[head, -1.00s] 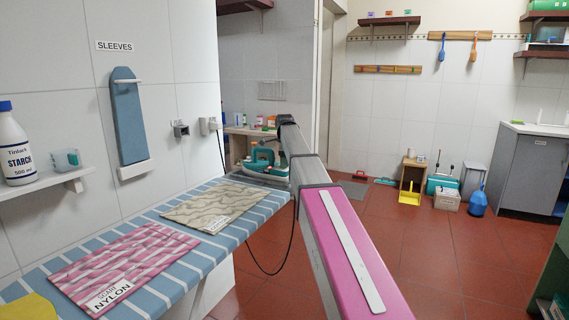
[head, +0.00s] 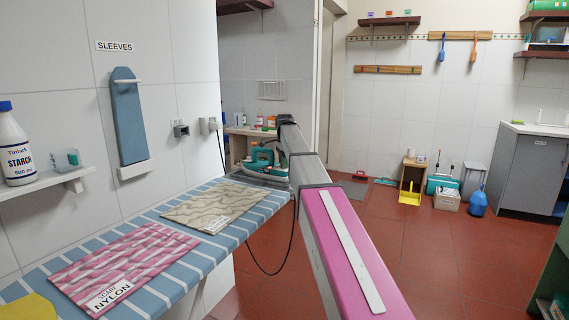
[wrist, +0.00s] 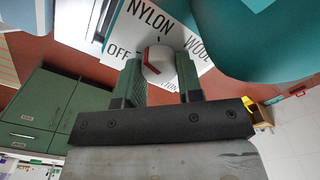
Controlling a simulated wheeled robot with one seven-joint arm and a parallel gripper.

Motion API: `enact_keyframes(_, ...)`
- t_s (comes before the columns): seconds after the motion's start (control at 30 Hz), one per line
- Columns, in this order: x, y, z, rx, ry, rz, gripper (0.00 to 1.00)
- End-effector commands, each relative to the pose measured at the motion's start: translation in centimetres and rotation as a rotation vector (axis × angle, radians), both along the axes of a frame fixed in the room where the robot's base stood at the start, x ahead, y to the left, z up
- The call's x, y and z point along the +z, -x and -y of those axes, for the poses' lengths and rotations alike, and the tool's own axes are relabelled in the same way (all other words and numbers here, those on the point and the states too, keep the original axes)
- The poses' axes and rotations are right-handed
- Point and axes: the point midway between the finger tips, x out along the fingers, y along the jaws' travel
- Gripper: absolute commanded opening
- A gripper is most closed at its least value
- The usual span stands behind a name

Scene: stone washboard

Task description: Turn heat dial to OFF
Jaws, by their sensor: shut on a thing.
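The heat dial (wrist: 160,57) is a small pale round knob with a red mark on it, seen in the wrist view. It sits on a white plate (wrist: 125,36) lettered NYLON, WOOL and OFF, with a fourth word partly hidden. My gripper (wrist: 160,78) has one dark green finger on each side of the dial and is shut on it. The red mark lies on the dial's lower left side; its exact setting is hard to read. In the head view the teal iron (head: 262,163) stands at the far end of the ironing board; my arm hides the gripper's fingers there.
The striped ironing board (head: 190,265) carries a beige cloth (head: 213,207) and a pink striped scarf (head: 125,262) labelled NYLON. A dark cord (head: 250,262) hangs off the board's right edge. The red tiled floor (head: 440,260) at right is largely clear.

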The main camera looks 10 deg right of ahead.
Motion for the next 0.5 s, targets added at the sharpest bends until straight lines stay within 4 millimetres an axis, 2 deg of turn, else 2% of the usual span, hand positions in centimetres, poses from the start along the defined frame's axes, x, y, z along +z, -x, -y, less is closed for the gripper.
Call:
enact_keyframes(0.07, 0.04, -0.03, 0.02, -0.001, 0.0, 0.001, 0.1)
enact_keyframes(0.1, 0.04, -0.03, 0.02, -0.001, 0.0, 0.001, 0.47)
enact_keyframes(0.13, 0.04, -0.02, 0.02, -0.001, 0.0, 0.001, 0.56)
enact_keyframes(0.17, 0.04, -0.02, 0.01, -0.001, 0.0, 0.001, 0.59)
enact_keyframes(0.5, 0.4, -0.04, 0.0, -0.001, 0.0, 0.001, 0.59)
